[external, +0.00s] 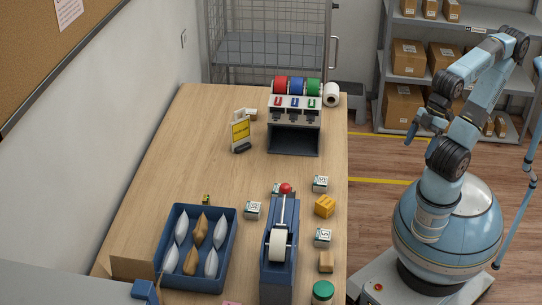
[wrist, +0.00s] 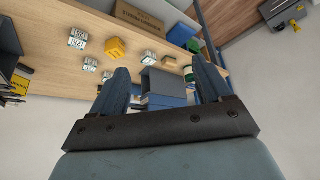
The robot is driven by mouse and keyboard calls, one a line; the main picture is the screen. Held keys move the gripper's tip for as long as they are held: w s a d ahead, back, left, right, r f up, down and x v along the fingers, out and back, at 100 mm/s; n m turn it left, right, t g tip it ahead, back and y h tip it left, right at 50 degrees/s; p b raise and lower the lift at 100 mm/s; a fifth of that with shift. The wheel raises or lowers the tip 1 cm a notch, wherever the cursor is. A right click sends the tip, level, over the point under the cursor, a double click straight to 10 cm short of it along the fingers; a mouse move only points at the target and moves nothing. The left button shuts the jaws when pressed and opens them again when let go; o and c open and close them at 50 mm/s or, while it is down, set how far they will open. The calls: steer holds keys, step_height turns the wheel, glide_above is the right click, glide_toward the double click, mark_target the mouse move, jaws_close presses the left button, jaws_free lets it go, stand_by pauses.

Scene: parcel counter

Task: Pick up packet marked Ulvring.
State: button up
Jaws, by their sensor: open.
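Several small white-and-green packets with dark print lie on the wooden counter. In the external view one is at the right edge (external: 320,184), one left of the red knob (external: 254,210) and one nearer the front (external: 322,238). Their print is too small to read, so I cannot tell which is marked Ulvring. In the wrist view two packets show at upper left (wrist: 78,38) and (wrist: 90,64), and another further right (wrist: 149,57). My gripper (external: 424,131) is open and empty, right of the counter and apart from everything. Its spread fingers also show in the wrist view (wrist: 160,70).
A yellow box (external: 325,206) and a brown box (external: 326,262) lie among the packets. A blue tape dispenser (external: 279,270), a blue tray (external: 235,225) of pouches and a green-lidded jar (external: 323,292) stand in front. A roll stand (external: 294,125) is behind. The counter's middle is clear.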

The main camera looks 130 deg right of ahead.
step_height(320, 180, up, 6)
steer(key=w+d+r+m+h, duration=0.15)
steer(key=w+d+r, duration=0.25)
steer(key=w+d, duration=0.4)
steer(key=w+d+r+m, duration=0.2)
steer(key=w+d+r, duration=0.2)
steer(key=w+d, duration=0.4)
steer(key=w+d+r+m+g, duration=0.1)
steer(key=w+d, duration=0.3)
steer(key=d, duration=1.1)
steer(key=m+g+h, duration=0.1)
steer(key=m+h, duration=0.1)
steer(key=m, duration=0.3)
glide_above(251, 111)
steer(key=s+a, duration=0.1)
steer(key=s, duration=0.1)
steer(key=shift+n, duration=0.25)
steer(key=f, duration=3.5)
steer(key=shift+w+f, duration=0.25)
steer(key=shift+a+x, duration=0.25)
steer(key=shift+x, duration=1.2)
steer(key=shift+a+x, duration=0.2)
steer(key=shift+x, duration=1.3)
steer(key=shift+s+f, duration=0.1)
steer(key=shift+f, duration=0.1)
